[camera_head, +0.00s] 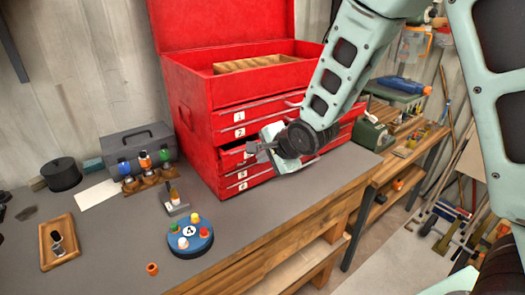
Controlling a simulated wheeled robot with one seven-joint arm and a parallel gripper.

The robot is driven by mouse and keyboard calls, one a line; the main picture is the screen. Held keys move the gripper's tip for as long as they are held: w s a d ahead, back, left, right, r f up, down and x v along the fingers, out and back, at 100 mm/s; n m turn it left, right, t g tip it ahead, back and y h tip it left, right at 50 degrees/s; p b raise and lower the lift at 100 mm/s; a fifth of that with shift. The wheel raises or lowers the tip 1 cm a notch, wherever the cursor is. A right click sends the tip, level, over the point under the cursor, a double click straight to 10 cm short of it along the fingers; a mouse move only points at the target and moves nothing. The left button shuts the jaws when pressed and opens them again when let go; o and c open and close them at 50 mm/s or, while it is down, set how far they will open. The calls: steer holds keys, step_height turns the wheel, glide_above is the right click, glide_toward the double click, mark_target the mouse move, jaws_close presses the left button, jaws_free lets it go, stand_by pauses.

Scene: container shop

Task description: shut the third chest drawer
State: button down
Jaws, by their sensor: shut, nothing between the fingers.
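The red tool chest (197,130) stands on the grey workbench with its lid raised. Its front has several drawers with white number labels; drawers 1 (259,110) and 2 (262,127) look closed. The third chest drawer (229,153) is just below drawer 2 and seems to stand out a little, with a dark gap at its top; my gripper and wrist hide much of it. My gripper (252,151) is shut and empty, its tips at the left part of that drawer's front. I cannot tell if they touch it. The lower drawers (262,178) look closed.
On the bench left of the chest are a grey toolbox (139,143), a round blue base with coloured pegs (190,250), a wooden tray (45,262) and a small orange ring (152,269). The bench's front edge runs below the chest. A second wooden bench (397,167) stands to the right.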

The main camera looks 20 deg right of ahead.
steer(key=shift+w+a, duration=0.1)
steer(key=shift+w, duration=0.3)
steer(key=w, duration=0.2)
steer(key=w+a, duration=0.1)
steer(key=shift+w+a, duration=0.1)
steer(key=shift+w, duration=0.3)
steer(key=shift+w+a+r, duration=0.1)
steer(key=shift+w, duration=0.1)
